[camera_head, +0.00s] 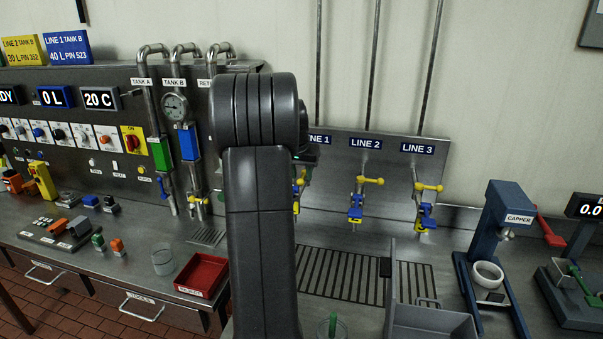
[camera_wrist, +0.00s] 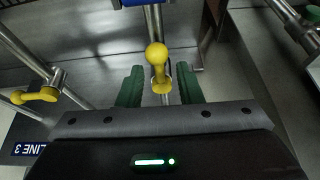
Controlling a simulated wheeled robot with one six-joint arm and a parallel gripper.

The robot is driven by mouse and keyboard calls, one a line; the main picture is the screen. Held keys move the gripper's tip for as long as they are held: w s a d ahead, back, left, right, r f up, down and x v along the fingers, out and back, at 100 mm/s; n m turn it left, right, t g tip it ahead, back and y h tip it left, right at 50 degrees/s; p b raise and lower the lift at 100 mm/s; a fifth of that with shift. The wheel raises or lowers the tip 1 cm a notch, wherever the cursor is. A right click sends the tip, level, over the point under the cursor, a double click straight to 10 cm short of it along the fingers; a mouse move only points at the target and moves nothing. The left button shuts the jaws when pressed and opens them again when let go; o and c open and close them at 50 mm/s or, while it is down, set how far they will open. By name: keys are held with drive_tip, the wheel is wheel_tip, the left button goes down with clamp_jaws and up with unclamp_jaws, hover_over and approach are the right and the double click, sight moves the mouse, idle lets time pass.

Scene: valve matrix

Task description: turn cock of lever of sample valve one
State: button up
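In the wrist view a yellow lever with a round knob (camera_wrist: 157,62) stands between the two green fingers of my gripper (camera_wrist: 159,78). The fingers are apart, with gaps on both sides of the lever. In the head view my arm hides my gripper and most of the LINE 1 valve (camera_head: 300,187); only bits of its yellow and blue parts show at the arm's right edge. The LINE 1 label (camera_head: 319,139) is partly covered. No label reading sample valve one is visible.
The LINE 2 valve (camera_head: 356,202) and LINE 3 valve (camera_head: 426,210) stand to the right. A neighbouring yellow lever (camera_wrist: 38,95) is at the wrist view's left, a steel pipe (camera_wrist: 292,22) at its right. A grey bin (camera_head: 432,322) and red tray (camera_head: 202,274) flank my arm.

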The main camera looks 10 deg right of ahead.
drive_tip(key=b+v, duration=0.2)
drive_tip(key=v, duration=1.2)
drive_tip(key=shift+w+f, duration=0.1)
drive_tip(key=shift+f, duration=0.1)
drive_tip(key=p+x, duration=0.2)
drive_tip(key=x, duration=1.1)
drive_tip(key=shift+d+f, duration=0.15)
drive_tip(key=shift+f, duration=0.1)
drive_tip(key=shift+d, duration=0.1)
drive_tip(key=shift+n, duration=0.3)
